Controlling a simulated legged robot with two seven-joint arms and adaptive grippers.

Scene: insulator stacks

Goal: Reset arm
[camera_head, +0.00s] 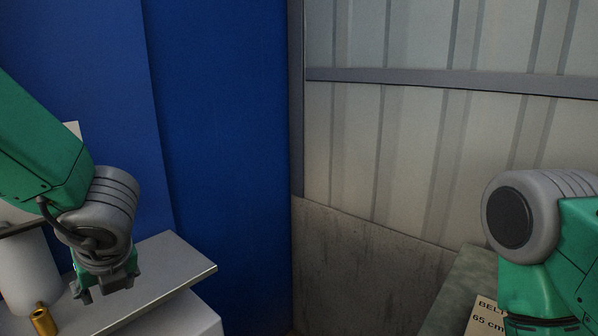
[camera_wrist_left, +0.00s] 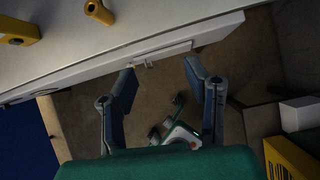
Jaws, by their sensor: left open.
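My left arm comes in from the left in the head view, green with a grey ribbed wrist joint. Its gripper (camera_head: 107,287) points down over a grey shelf top (camera_head: 190,262). In the left wrist view the two fingers of my left gripper (camera_wrist_left: 162,77) stand apart with nothing between them. Beyond them is the edge of a pale bench (camera_wrist_left: 190,32) and the floor. Part of my right arm (camera_head: 545,225) shows at the right edge of the head view; its gripper is out of view.
A brass cylinder (camera_head: 43,321) and a white cylinder (camera_head: 28,268) stand left of my left gripper. A green-grey surface (camera_head: 452,290) with a "BELT 65 cm" card (camera_head: 486,318) lies at right. A yellow-black box (camera_wrist_left: 290,158) and a white box (camera_wrist_left: 300,113) are at lower right.

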